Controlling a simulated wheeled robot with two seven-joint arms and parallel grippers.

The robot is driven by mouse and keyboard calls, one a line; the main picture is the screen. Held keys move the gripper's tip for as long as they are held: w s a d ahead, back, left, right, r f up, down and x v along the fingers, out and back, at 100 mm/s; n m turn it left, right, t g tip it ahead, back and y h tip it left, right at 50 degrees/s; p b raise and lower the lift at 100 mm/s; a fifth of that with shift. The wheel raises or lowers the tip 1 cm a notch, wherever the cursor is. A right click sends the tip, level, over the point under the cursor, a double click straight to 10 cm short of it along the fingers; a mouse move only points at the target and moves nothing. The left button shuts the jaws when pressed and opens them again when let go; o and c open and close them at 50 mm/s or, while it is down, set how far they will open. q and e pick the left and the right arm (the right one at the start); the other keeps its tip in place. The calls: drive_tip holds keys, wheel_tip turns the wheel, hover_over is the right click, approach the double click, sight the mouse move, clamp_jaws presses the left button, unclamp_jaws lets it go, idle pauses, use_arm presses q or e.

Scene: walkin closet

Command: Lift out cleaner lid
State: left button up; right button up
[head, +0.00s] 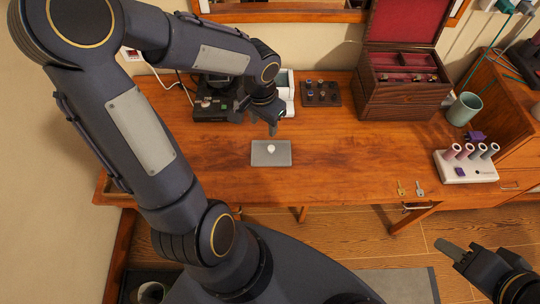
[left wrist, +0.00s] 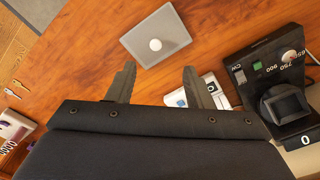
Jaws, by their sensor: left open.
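A grey rectangular lid with a round white knob (head: 271,152) lies flat on the wooden table; it also shows in the left wrist view (left wrist: 158,38). My left gripper (head: 274,124) is above the table, just behind the lid in the head view. In the left wrist view its two fingers (left wrist: 158,82) are spread, with nothing between them, and the lid lies beyond the tips. A white box-like device (head: 289,90), perhaps the cleaner, stands behind this gripper and is partly hidden by it. My right gripper (head: 462,254) is at the lower right, off the table; its jaw gap cannot be made out.
A black device with dial numbers (left wrist: 275,65) stands beside the white one. A dark tray (head: 321,94), an open wooden box (head: 400,97), a green cup (head: 464,109), a white stand with several cylinders (head: 466,167) and two keys (head: 410,188) are to the right. The table around the lid is clear.

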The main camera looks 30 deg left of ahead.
use_arm(q)
drive_tip(key=m, duration=0.1)
hover_over(271, 148)
drive_tip(key=shift+g, duration=0.4)
drive_tip(key=f, duration=0.7)
drive_tip(key=shift+w+a+f+b, duration=0.1)
drive_tip(key=shift+w+f+b, duration=0.2)
drive_tip(key=shift+b, duration=0.05)
drive_tip(key=f, duration=0.7)
drive_tip(key=shift+s+f, duration=0.15)
drive_tip(key=shift+s, duration=0.15)
clamp_jaws()
